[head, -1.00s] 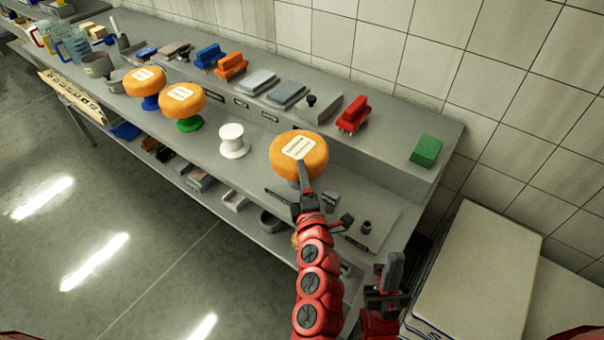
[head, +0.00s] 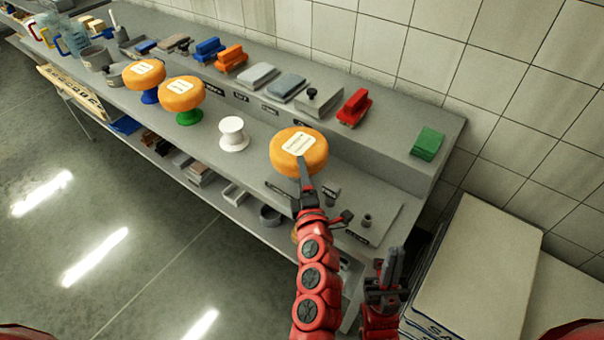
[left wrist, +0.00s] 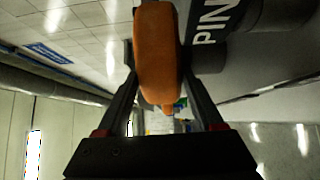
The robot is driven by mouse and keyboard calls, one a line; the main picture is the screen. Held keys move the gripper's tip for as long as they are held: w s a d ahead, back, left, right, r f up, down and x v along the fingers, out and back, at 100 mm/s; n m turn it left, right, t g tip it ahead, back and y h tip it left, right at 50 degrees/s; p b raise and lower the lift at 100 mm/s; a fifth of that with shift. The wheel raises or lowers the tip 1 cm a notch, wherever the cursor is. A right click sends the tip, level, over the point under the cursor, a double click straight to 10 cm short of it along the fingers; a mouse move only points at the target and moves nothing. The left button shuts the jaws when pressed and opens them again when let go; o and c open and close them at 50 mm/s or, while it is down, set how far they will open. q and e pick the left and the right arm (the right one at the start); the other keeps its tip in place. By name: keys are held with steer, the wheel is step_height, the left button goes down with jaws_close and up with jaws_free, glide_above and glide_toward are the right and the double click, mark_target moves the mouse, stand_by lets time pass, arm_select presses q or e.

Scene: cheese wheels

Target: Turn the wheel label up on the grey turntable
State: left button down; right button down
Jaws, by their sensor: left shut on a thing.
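An orange cheese wheel (head: 298,160) with a pale label (head: 299,145) facing up is at the shelf's right part. My left gripper (head: 304,170) is shut on its near edge. In the left wrist view the wheel (left wrist: 157,55) stands edge-on between the two fingers. A dark grey round part (left wrist: 208,58) shows right beside the wheel there; in the head view the grey turntable under the wheel is hidden, and I cannot tell whether they touch. My right gripper (head: 391,265) is away from the wheel at lower right; its jaw state is unclear.
Left along the shelf stand a white spool-shaped stand (head: 233,135), an orange wheel on a green stand (head: 188,117) and another on a blue stand (head: 150,96). Coloured blocks, including a red one (head: 354,107) and a green one (head: 428,144), line the raised back ledge.

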arm_select(q)
steer(key=shift+b, duration=0.3)
jaws_free()
steer(key=shift+f, duration=0.15)
steer(key=shift+s+d, duration=0.1)
steer(key=shift+s, duration=0.1)
steer(key=s+d+b, duration=0.1)
steer(key=s+b, duration=0.3)
steer(key=s, duration=0.7)
steer(key=shift+s+d+b, duration=0.3)
steer(key=shift+d+b, duration=0.05)
steer(key=shift+b, duration=0.05)
steer(key=shift+a, duration=0.1)
